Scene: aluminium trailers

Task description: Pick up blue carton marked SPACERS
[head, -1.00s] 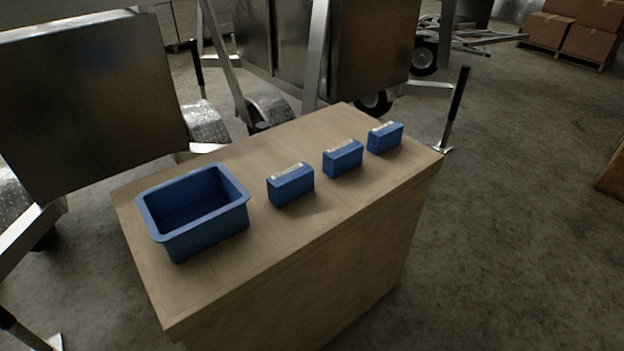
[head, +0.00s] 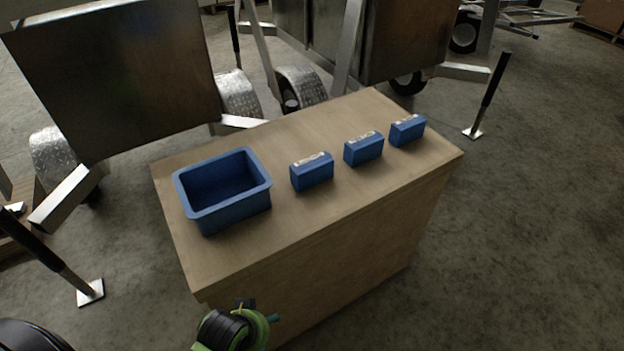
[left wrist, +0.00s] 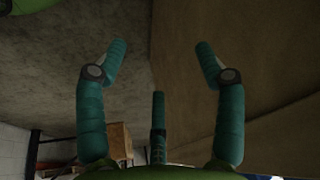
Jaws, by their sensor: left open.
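Three blue cartons with pale labels on top stand in a row on the wooden bench: the left carton (head: 312,172), the middle carton (head: 363,148) and the right carton (head: 407,130). The label print is too small to read, so I cannot tell which says SPACERS. My left gripper shows in the left wrist view (left wrist: 160,65) with its teal fingers spread wide and nothing between them. Part of my left arm (head: 238,328) shows at the bottom of the head view, below the bench's front edge and apart from the cartons. My right gripper is not in view.
An empty blue open bin (head: 236,213) stands on the wooden bench (head: 290,235), left of the cartons. Metal trailers (head: 120,75) stand close behind the bench. Jack stands (head: 490,92) rise from the floor at both sides. The bench top in front of the cartons is clear.

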